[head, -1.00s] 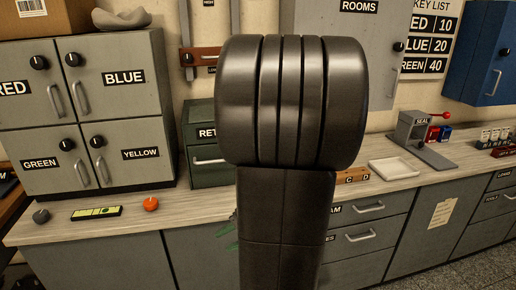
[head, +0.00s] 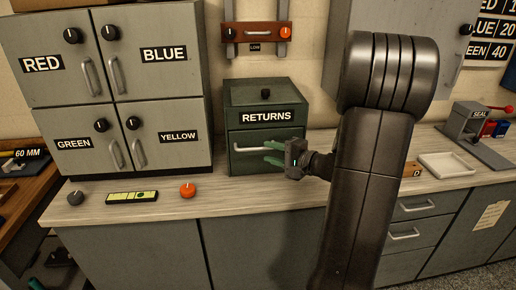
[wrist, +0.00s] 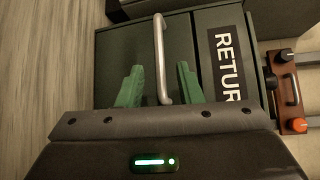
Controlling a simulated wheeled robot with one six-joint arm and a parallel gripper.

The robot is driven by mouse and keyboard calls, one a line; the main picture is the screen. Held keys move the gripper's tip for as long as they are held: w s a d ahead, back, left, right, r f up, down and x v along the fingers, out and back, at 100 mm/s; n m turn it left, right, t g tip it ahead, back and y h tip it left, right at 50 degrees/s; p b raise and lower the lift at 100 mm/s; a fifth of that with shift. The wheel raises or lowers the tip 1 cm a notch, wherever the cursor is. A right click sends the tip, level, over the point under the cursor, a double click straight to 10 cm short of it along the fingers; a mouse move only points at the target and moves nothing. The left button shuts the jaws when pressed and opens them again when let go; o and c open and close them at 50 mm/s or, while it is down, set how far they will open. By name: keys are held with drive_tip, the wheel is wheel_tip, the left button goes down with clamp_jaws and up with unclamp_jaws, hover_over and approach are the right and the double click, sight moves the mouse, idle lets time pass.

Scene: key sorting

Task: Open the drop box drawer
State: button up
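A dark green box labelled RETURNS (head: 266,100) stands on the counter, with a dark knob on top. Its drawer front (head: 245,158) carries a pale bar handle (head: 250,149), and the drawer looks closed. My gripper (head: 274,154) is in front of the right part of this drawer. In the wrist view my gripper (wrist: 160,85) has its two green fingers apart. The handle (wrist: 160,50) shows as an upright bar between the fingers, near their tips. The fingers do not close on it. I cannot tell whether either finger touches the handle.
Grey cabinets (head: 110,85) marked RED, BLUE, GREEN and YELLOW stand to the left. A grey knob (head: 75,198), a yellow-green level (head: 132,197) and an orange knob (head: 187,190) lie along the counter front. A white tray (head: 447,165) sits right. A red rack (head: 258,35) hangs above.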

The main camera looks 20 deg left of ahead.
sight(257, 149)
drive_tip(key=x, duration=0.6)
clamp_jaws()
